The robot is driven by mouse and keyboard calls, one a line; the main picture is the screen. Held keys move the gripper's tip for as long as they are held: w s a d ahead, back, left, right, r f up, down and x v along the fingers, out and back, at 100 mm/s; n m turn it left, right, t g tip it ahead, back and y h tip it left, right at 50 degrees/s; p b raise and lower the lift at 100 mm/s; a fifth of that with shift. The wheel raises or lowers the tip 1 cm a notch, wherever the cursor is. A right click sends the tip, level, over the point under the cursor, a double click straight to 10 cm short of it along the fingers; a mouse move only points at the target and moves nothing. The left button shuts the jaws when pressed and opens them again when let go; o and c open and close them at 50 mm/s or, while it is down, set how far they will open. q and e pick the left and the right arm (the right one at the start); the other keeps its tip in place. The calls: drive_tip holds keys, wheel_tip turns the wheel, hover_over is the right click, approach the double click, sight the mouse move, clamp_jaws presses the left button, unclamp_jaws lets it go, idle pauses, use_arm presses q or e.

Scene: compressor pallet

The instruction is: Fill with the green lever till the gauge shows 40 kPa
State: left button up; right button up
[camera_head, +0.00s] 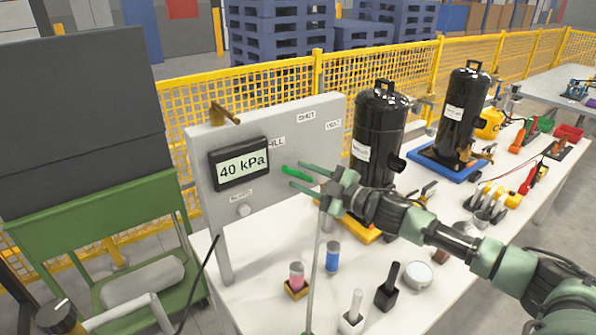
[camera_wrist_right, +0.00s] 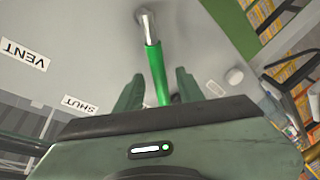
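The gauge (camera_head: 240,168) on the grey panel (camera_head: 215,143) reads 40 kPa. The green lever (camera_head: 297,173) is on the panel's right part, below the FILL, SHUT and VENT labels. In the right wrist view the green lever (camera_wrist_right: 156,72) runs from a metal pivot down between my fingers. My right gripper (camera_head: 291,176) is at the lever; it also shows in the right wrist view (camera_wrist_right: 157,88). Its fingers are apart, one on each side of the lever, with visible gaps. The lever's lower end is hidden behind the gripper body. My left gripper is not in view.
Two black tanks (camera_head: 378,130) (camera_head: 463,112) stand behind my right arm on the white table (camera_head: 260,305). Small capped items (camera_head: 297,276) and dark and white blocks stand at the table's front. A green cart (camera_head: 90,185) is left of the panel; a yellow fence (camera_head: 390,68) runs behind.

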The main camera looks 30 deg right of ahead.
drive_tip(key=shift+w+a+r, duration=0.1)
drive_tip(key=shift+w+a, duration=0.2)
drive_tip(key=shift+w, duration=0.35)
drive_tip(key=shift+w+a, duration=0.1)
drive_tip(key=shift+w, duration=0.05)
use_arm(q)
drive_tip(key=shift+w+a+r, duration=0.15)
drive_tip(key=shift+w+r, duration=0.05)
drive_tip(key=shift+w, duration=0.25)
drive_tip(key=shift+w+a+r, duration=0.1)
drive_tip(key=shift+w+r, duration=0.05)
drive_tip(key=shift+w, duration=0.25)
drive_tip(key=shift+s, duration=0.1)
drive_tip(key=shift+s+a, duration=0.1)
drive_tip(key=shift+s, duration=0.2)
use_arm(e)
clamp_jaws()
